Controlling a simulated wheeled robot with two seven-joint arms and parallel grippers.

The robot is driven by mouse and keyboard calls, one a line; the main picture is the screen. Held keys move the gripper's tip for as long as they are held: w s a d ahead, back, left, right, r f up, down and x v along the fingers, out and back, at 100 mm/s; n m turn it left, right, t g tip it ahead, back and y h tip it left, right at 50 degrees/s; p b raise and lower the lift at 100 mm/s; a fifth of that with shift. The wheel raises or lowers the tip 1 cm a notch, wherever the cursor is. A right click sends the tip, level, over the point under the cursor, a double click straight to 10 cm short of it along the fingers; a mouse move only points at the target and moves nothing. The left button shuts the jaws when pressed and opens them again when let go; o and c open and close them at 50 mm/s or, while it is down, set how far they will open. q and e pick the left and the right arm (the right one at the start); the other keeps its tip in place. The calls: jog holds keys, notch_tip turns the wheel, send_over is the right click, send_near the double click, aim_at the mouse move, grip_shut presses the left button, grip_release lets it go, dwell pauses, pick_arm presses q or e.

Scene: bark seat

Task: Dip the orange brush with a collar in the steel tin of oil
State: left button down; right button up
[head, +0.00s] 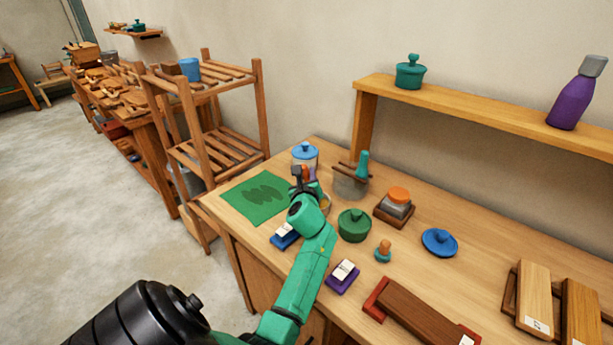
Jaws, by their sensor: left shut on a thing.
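My left gripper (305,186) is over the workbench, at the right edge of the green mat. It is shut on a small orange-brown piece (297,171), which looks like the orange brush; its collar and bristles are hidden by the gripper. Just right of the gripper stands a grey, steel-looking tin (350,187) with a brown bar across its top and a teal handle upright at it. I cannot see oil inside it. A container with a blue lid (305,157) stands behind the gripper. My right gripper is not in view.
The green mat (244,205) lies left of the gripper. A green lidded pot (354,226), an orange-topped jar (397,203), a small orange-topped teal piece (384,251) and a blue lid (440,242) stand to the right. A raised shelf (470,108) runs along the wall.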

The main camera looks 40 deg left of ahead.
pick_arm(q)
jog(key=shift+f, duration=0.2)
dwell(0.5)
jog(key=shift+f+b, duration=0.35)
jog(key=shift+b, duration=0.1)
jog(key=shift+d+r, duration=0.1)
dwell(0.5)
notch_tip(320, 180, up, 7)
jog(key=p, duration=0.8)
dwell(0.5)
